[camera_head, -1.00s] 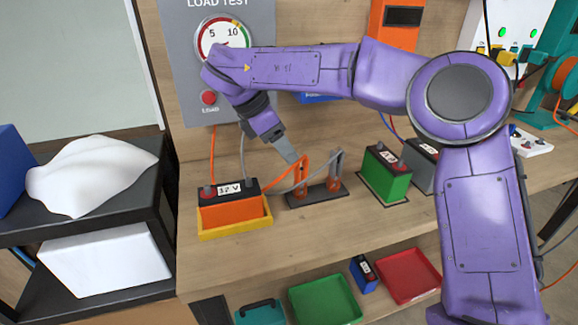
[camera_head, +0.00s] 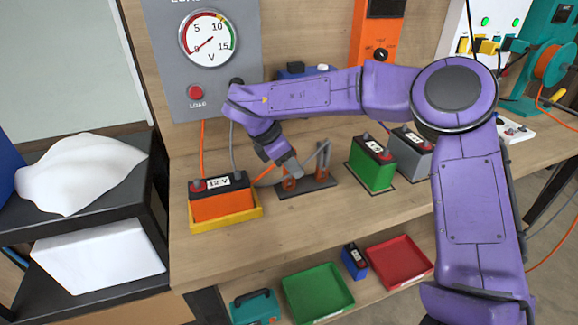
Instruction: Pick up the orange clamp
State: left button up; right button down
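The clamp stand (camera_head: 308,190) is a dark base with two orange-brown posts on the wooden bench. My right gripper (camera_head: 290,168) points down over its left post (camera_head: 289,184), where the orange clamp sat. The gripper hides most or all of the clamp. A piece of orange cable (camera_head: 264,174) shows just left of the gripper. I cannot tell whether the fingers are closed around the clamp. A grey clamp (camera_head: 326,152) sits on the right post. My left gripper is out of view.
An orange 12 V battery (camera_head: 222,205) in a yellow tray (camera_head: 240,221) stands left of the stand. A green battery (camera_head: 372,169) and a grey one (camera_head: 412,158) stand right. The load-test panel (camera_head: 236,75) is behind. The front bench top is clear.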

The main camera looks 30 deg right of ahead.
jog(key=shift+r, duration=0.55)
jog(key=s+a+r+b, duration=0.2)
jog(key=s+a+r, duration=0.2)
jog(key=a+r, duration=0.8)
jog(key=shift+a, duration=0.75)
jog(key=shift+b, duration=0.3)
jog(key=shift+s+d+f, duration=0.1)
